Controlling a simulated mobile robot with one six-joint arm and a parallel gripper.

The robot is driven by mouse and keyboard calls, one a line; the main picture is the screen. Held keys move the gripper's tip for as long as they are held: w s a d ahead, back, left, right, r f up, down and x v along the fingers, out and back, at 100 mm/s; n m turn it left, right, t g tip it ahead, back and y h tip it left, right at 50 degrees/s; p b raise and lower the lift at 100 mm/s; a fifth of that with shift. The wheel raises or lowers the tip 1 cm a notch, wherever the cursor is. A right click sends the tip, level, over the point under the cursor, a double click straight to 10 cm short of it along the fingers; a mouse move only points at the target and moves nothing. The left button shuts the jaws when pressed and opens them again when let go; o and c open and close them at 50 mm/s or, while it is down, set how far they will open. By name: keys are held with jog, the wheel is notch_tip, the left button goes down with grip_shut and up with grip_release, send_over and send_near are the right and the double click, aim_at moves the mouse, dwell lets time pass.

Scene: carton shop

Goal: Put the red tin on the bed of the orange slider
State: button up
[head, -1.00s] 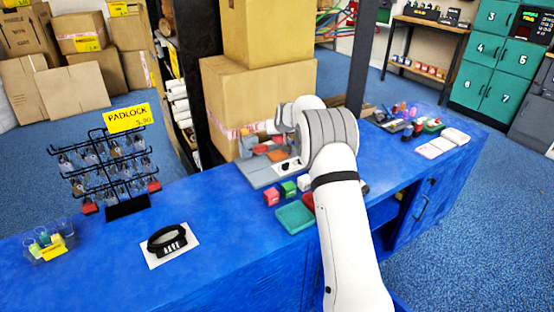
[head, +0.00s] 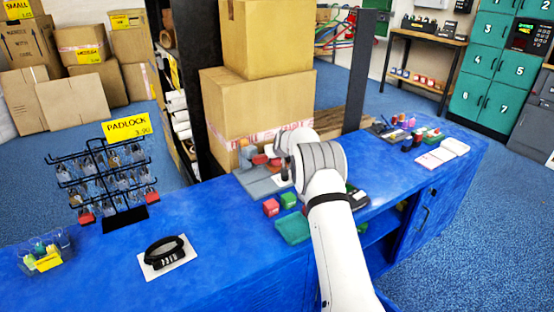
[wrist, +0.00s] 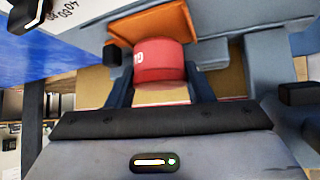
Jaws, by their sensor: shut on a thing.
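The red tin (wrist: 160,62), with part of a white letter showing, is between the fingers of my gripper (wrist: 160,82) in the wrist view. The gripper is shut on it. The orange slider (wrist: 145,22) shows its flat orange face just beyond the tin, partly covered by it; I cannot tell whether they touch. In the head view my arm's wrist hides the gripper, and I cannot make out the tin for sure among small red and orange pieces beside the grey board.
Grey blocks (wrist: 268,70) stand right of the tin in the wrist view. Stacked cartons (head: 258,105) rise behind.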

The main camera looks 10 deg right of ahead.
jog(key=shift+f, duration=0.55)
jog(key=shift+f, duration=0.2)
jog(key=o, duration=0.8)
jog(key=shift+r, duration=0.15)
